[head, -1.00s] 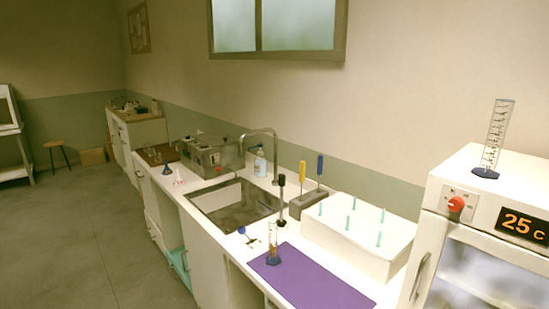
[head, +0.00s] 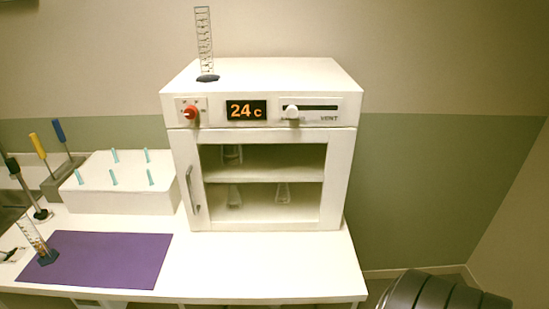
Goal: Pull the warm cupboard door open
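The warm cupboard (head: 262,77) is a white box on the bench in the middle of the head view, with an orange 24 C display (head: 246,110). Its door (head: 337,180) has a white frame around a clear pane and looks closed. A grey upright handle (head: 192,190) is on the door's left side. Through the pane I see a shelf with small glass flasks (head: 283,193) above and below it. Neither of my grippers is in view.
A measuring cylinder (head: 204,45) stands on top of the cupboard. A red knob (head: 191,113) and a white vent slider (head: 291,112) are above the door. A white pegged box (head: 125,190) and purple mat (head: 105,260) are to the left. Bare bench (head: 270,265) lies in front.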

